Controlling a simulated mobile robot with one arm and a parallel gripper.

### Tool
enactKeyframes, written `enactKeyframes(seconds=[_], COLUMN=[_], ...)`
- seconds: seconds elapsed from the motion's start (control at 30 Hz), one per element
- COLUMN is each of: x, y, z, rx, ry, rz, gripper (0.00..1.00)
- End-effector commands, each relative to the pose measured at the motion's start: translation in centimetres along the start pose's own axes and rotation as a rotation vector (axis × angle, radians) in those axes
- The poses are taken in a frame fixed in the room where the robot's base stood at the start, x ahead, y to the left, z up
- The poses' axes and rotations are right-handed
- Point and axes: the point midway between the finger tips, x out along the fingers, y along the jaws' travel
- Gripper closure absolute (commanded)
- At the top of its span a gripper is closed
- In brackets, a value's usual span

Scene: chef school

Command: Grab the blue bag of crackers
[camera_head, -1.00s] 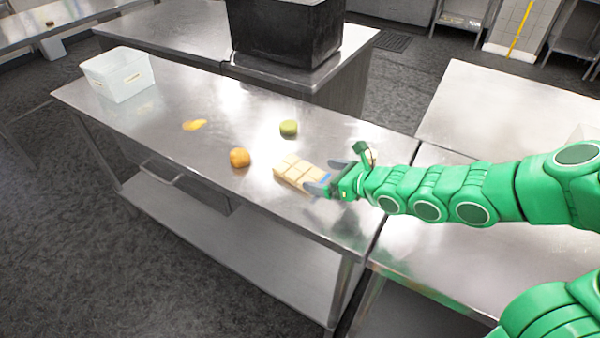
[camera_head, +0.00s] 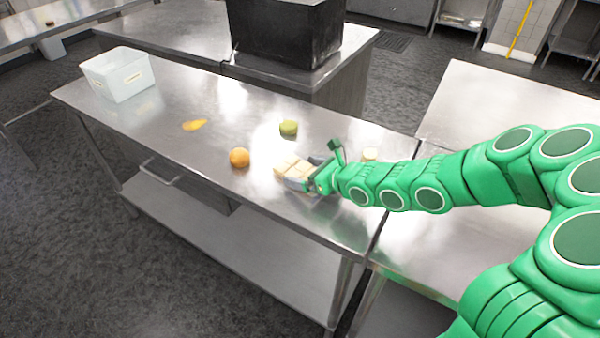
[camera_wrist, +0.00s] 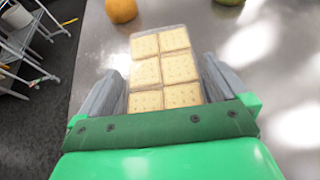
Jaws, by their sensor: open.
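The bag of crackers (camera_head: 287,164) lies flat on the steel table, a clear pack showing rows of square pale crackers. In the wrist view the crackers (camera_wrist: 163,70) lie lengthwise between the two grey fingers. Their near end is hidden behind my gripper's green body. My gripper (camera_head: 303,173) is open, low at the table, with one finger on each side of the pack. In the wrist view a narrow gap shows between the pack and the fingers of my gripper (camera_wrist: 160,82). No blue part of the bag shows now.
An orange (camera_head: 239,157), a green fruit (camera_head: 288,128) and a yellow item (camera_head: 195,125) lie on the steel table (camera_head: 215,105). A white bin (camera_head: 120,82) stands at its far left. A black container (camera_head: 285,35) is on the table behind.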

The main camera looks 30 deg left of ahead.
Motion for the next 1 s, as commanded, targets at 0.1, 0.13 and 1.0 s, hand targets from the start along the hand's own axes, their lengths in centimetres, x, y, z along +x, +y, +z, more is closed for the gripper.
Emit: enactKeyframes(seconds=[0.1,0.13,1.0], x=[0.42,0.46,0.15], y=[-0.04,-0.05,-0.08], z=[0.01,0.02,0.88], rx=[-0.001,-0.001,-0.003], ry=[0.0,0.0,-0.002], rz=[-0.001,-0.001,-0.001], gripper=[0.0,0.0,0.38])
